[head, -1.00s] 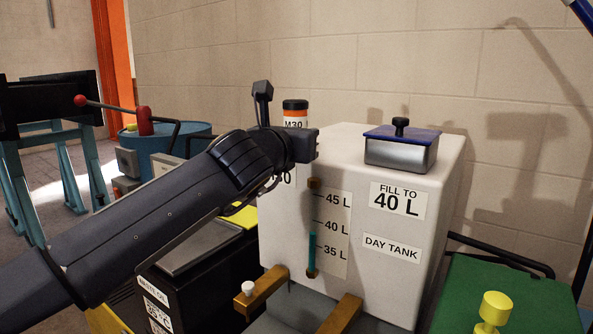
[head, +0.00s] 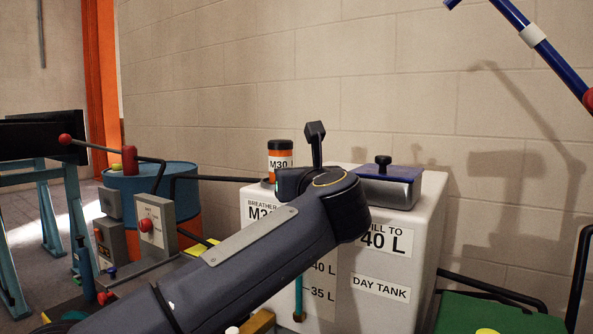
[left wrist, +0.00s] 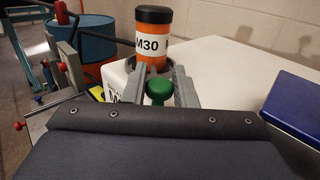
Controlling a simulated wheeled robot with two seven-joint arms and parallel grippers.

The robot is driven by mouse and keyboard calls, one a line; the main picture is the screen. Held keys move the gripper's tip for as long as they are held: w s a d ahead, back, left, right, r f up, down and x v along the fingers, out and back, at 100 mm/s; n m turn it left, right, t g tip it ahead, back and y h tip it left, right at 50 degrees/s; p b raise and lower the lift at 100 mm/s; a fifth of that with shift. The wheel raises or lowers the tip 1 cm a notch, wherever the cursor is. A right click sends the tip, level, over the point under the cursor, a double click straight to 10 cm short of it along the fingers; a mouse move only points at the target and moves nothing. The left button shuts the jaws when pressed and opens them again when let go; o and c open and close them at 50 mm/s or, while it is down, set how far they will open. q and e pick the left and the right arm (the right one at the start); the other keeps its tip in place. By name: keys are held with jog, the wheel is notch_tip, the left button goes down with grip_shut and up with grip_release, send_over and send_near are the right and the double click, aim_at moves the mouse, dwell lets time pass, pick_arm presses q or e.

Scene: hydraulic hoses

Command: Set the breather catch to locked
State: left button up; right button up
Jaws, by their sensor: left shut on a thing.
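The breather (head: 280,160), an orange canister with a black cap and an M30 label, stands upright at the back left of the white day tank (head: 384,258). It also shows in the left wrist view (left wrist: 153,40), just beyond my left gripper (left wrist: 159,76). A green knob (left wrist: 159,90) sits between the two grey fingers, in front of the breather's dark collar. The gripper is shut on this knob. In the head view my left forearm and wrist cover the fingers and the knob. The catch's locked or unlocked position cannot be read. My right gripper is not in view.
A blue-lidded metal box (head: 390,187) with a black knob stands on the tank's top, right of my wrist. A blue bar (head: 540,45) slants in at upper right. A blue drum (head: 152,185) and a grey control box (head: 155,222) stand at left.

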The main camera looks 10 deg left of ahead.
pick_arm(q)
jog(key=shift+d+f, duration=0.1)
dwell(0.3)
jog(key=o, duration=1)
jog(key=shift+c, duration=0.2)
jog(key=v, duration=0.7)
jog(key=shift+s+d, duration=0.25)
jog(key=shift+s, duration=0.05)
